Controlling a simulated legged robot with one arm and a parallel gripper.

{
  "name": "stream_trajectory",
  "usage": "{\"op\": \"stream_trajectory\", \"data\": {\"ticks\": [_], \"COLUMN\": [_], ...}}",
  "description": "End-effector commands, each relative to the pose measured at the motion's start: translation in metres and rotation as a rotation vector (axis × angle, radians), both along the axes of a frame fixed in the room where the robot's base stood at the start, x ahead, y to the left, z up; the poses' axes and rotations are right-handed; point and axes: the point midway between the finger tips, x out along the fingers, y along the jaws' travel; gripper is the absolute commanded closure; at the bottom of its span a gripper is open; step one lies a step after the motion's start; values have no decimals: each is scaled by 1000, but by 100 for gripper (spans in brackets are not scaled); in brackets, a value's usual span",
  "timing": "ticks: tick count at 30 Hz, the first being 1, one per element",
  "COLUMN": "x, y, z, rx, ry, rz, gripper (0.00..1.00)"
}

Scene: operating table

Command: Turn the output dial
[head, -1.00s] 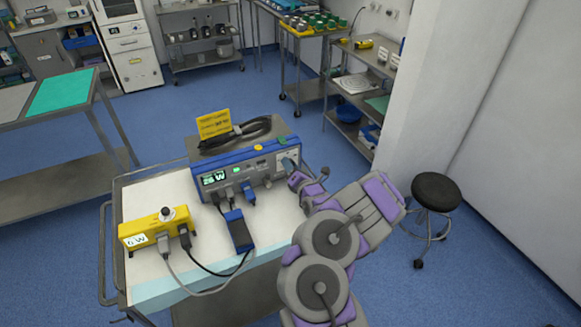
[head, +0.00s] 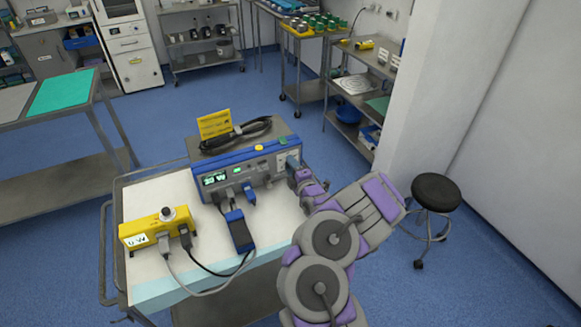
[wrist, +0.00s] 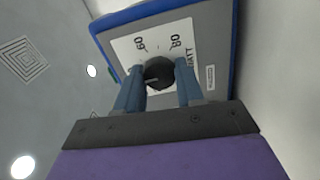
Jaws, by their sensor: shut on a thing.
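The output dial (wrist: 158,74) is a dark round knob on a white scale marked 60 and 80 in the wrist view. My gripper (wrist: 160,76) has its two blue fingers on either side of the dial, shut on it. In the head view my gripper (head: 294,169) is at the right end of the front panel of the blue and grey unit (head: 263,172), and it hides the dial. The unit's lit display (head: 214,180) shows a small reading in W, its digits hard to read.
The unit stands on a white-topped cart (head: 165,197). A yellow box (head: 155,230) with a knob and cables is at the left, and a blue pedal-like block (head: 239,232) lies in front. A stool (head: 436,193) stands at the right.

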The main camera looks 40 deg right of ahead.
Motion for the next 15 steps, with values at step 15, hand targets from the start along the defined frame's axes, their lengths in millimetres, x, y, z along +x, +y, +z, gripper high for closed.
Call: {"op": "stream_trajectory", "data": {"ticks": [15], "x": [-3], "y": [-5], "z": [-2], "rx": [80], "ry": [-16], "rz": [-12], "gripper": [93]}}
